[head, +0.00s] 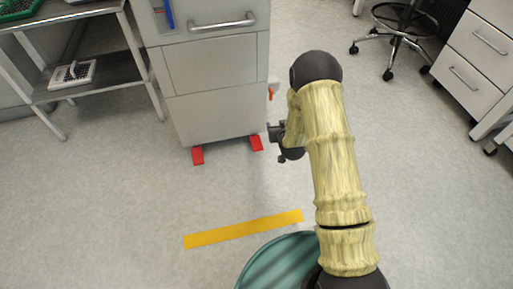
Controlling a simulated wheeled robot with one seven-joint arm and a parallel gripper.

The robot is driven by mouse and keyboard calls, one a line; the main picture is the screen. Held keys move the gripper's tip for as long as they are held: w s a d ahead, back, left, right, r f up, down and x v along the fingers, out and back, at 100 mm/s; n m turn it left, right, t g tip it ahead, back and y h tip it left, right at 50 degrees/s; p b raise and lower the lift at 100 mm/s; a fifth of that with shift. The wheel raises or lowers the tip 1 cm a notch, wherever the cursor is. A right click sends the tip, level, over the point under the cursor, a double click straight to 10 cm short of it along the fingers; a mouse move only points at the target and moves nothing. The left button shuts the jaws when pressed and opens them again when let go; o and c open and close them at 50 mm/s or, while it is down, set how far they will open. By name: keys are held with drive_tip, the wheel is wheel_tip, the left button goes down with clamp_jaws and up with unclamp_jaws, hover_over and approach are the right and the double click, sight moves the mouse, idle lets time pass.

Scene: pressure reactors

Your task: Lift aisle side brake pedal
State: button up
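Two red brake pedals stick out at floor level from the grey drawer cabinet (218,105), a left pedal (197,155) and a right pedal (256,143). The view does not show which one is the aisle side pedal. My gripper (273,133) is small and dark, just right of the right pedal in the picture and apart from it. The arm partly hides my gripper, and I cannot tell if its fingers are open or shut. I see nothing held in it.
A small red part (271,93) shows at the cabinet's right side. A metal shelf table (100,75) stands at left. A wheeled stool (400,25) and white drawers (478,55) stand at right. A yellow floor strip (243,229) lies in front; the surrounding floor is clear.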

drive_tip(key=s+a+f+t+y+b, duration=0.1)
drive_tip(key=s+a+f+t+b, duration=0.1)
drive_tip(key=f, duration=0.9)
drive_tip(key=s+a+f+n+t+y+b, duration=0.1)
drive_tip(key=s+f+b, duration=0.4)
drive_tip(key=f, duration=0.7)
drive_tip(key=a+t+y, duration=0.1)
drive_tip(key=t, duration=0.1)
drive_tip(key=shift+s+a+f+t, duration=0.15)
drive_tip(key=shift+a+f+t, duration=0.05)
drive_tip(key=shift+t, duration=0.1)
